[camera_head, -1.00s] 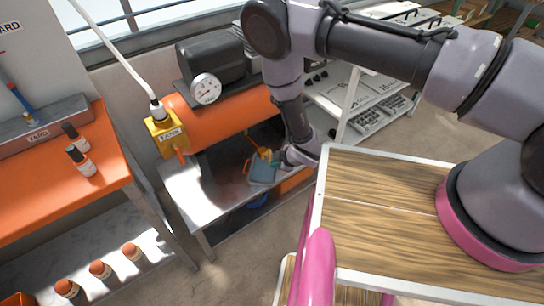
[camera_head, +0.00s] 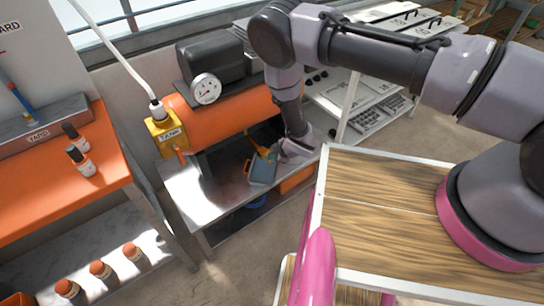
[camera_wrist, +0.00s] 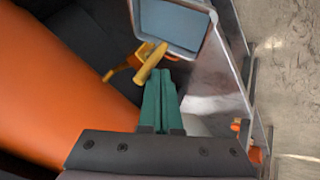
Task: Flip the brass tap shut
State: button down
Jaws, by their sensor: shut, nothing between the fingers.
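The brass tap (camera_wrist: 150,62) shows as a yellow lever with a darker yellow body beside it, in the wrist view's upper middle, close to the orange tank. In the head view it is small and partly hidden by my gripper. My gripper (camera_wrist: 162,78) has green fingers pressed together with nothing between them. Its tips are right at the lever's lower end; I cannot tell whether they touch it. In the head view my gripper (camera_head: 273,154) is below the tank's right part.
The orange tank (camera_head: 220,125) with a round gauge (camera_head: 206,89) lies on a metal stand (camera_head: 185,195). A blue-grey open container (camera_wrist: 172,27) is close beyond the tap. An orange bench (camera_head: 60,190) is at left, and a wood-topped surface (camera_head: 380,210) at right.

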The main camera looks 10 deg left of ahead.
jog(key=shift+w+d+g+y, duration=0.25)
jog(key=shift+w+g+y, duration=0.05)
jog(key=shift+g, duration=0.1)
jog(key=w+d+f+m+g+y, duration=0.2)
jog(key=w+d+f+y, duration=0.1)
jog(key=w, duration=0.1)
jog(key=shift+w+d+g, duration=0.2)
jog(key=shift+d+g, duration=0.2)
dwell(0.9)
jog(key=shift+s, duration=0.1)
jog(key=shift+s+a+f, duration=0.1)
jog(key=shift+s+a, duration=0.4)
jog(key=shift+s, duration=0.1)
